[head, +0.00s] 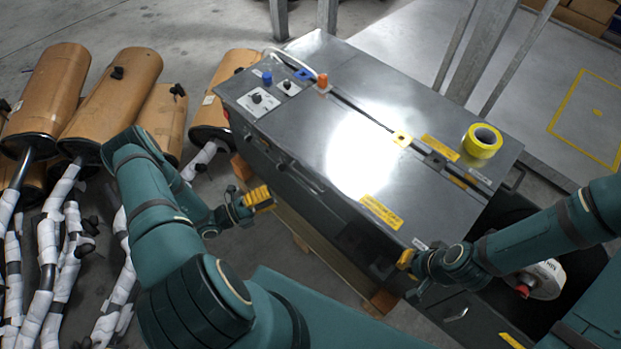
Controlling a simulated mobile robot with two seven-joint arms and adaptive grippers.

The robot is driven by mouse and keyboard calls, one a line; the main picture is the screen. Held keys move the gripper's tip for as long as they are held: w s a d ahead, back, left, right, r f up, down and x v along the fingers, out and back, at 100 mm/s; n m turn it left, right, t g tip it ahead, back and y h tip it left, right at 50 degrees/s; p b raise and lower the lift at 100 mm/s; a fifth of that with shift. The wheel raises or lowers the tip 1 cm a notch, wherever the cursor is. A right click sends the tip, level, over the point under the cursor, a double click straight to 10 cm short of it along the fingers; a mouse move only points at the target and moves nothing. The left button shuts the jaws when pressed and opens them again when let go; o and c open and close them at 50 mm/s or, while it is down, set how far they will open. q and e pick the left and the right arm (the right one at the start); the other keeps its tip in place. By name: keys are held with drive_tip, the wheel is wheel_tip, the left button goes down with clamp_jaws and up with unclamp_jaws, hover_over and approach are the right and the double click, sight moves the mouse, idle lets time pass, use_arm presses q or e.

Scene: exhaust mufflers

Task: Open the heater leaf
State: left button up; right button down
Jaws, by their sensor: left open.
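The heater is a grey metal box with a flat, shiny top. A dark seam splits the top lengthwise, and the near leaf (300,140) lies flat and closed. A dark handle bar (290,168) runs along its near side. My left gripper (262,197) has yellow fingers and is open and empty, beside the near side of the box, below the handle. My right gripper (404,262) is near the box's near right corner, with yellow fingertips close to its edge. Its fingers are too small to judge, and I cannot tell whether it touches the box.
A yellow tape roll (482,141) lies on the far leaf. Blue (267,77) and orange (322,82) knobs stand at the box's left end. Brown-wrapped mufflers (115,95) with white-wrapped pipes crowd the left floor. Metal posts (482,50) rise behind. A wooden pallet (330,275) lies underneath.

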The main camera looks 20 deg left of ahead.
sight(307, 181)
use_arm(q)
drive_tip(key=x, duration=1.2)
drive_tip(key=shift+d, duration=0.1)
drive_tip(key=shift+o, duration=0.3)
clamp_jaws()
